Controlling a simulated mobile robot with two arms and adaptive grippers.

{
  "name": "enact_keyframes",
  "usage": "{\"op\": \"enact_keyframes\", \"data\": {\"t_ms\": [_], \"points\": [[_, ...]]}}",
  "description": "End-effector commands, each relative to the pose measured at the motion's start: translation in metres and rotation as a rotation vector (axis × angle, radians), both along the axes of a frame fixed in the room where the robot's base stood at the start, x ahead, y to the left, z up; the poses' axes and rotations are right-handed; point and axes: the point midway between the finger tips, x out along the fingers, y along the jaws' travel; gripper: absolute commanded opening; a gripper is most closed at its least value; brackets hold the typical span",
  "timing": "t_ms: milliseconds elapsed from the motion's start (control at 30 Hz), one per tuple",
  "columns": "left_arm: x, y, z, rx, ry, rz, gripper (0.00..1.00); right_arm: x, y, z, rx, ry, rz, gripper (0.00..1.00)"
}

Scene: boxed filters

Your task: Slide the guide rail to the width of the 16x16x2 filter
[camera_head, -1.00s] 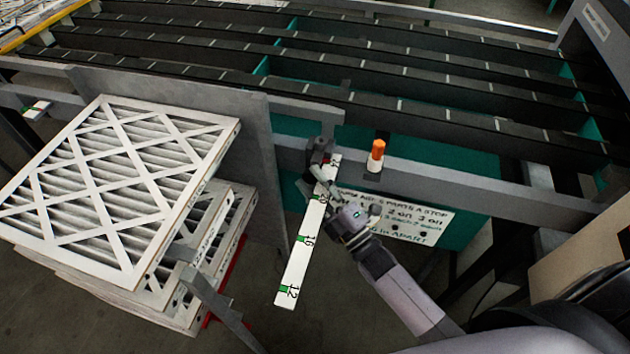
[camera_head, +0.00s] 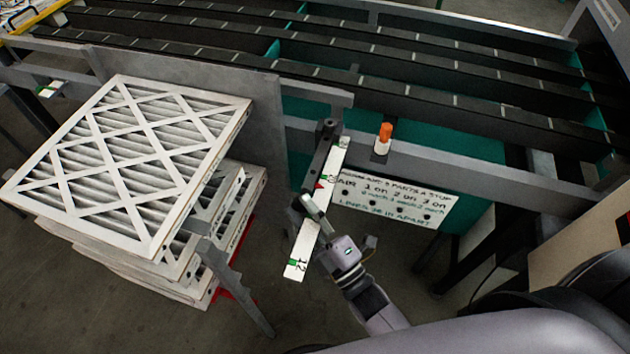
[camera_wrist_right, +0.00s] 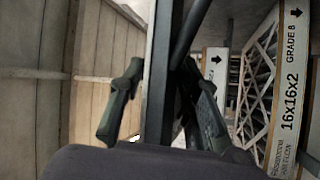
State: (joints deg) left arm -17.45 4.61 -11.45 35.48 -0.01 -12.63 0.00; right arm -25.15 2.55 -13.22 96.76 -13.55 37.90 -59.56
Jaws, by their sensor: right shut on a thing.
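My right gripper (camera_head: 308,207) is shut on a dark bar (camera_head: 324,152) that lies along the white scale strip (camera_head: 300,248); this bar looks like the guide rail's slide. In the right wrist view the bar (camera_wrist_right: 160,75) stands between my two fingers. A red pointer (camera_head: 319,185) shows at a green mark above my fingers. The "12" mark is clear near the strip's lower end; my gripper covers the strip around the middle. A filter labelled 16x16x2 (camera_wrist_right: 291,80) stands at the right of the wrist view. My left gripper is not in view.
White pleated filters (camera_head: 130,165) are stacked left of a grey upright panel (camera_head: 200,68). An orange-topped button (camera_head: 385,133) and a printed sign (camera_head: 395,200) are right of the strip. Dark conveyor rails (camera_head: 450,75) run behind.

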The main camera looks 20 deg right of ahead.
Motion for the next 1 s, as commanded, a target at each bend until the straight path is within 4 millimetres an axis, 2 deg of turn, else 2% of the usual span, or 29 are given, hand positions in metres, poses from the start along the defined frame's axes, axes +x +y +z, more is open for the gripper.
{"op": "enact_keyframes", "data": {"t_ms": [33,100,300,500,833,867,1000], "points": [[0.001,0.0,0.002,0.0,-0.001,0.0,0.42,-0.013,0.008,-0.002,0.001,0.01,0.0,0.0],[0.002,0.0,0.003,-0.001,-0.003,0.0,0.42,-0.026,0.017,-0.003,0.002,0.01,0.001,0.0],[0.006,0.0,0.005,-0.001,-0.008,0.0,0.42,-0.051,0.035,-0.003,0.0,0.008,0.002,0.0],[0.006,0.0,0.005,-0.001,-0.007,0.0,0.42,-0.061,0.042,-0.003,-0.002,0.007,0.002,0.0],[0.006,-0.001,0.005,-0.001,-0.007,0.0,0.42,-0.062,0.042,-0.003,-0.003,0.006,0.001,0.0],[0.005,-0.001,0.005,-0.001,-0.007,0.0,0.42,-0.062,0.042,-0.003,-0.003,0.006,0.001,0.32],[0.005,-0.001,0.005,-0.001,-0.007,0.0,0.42,-0.062,0.042,-0.003,-0.002,0.005,0.001,0.41]]}}
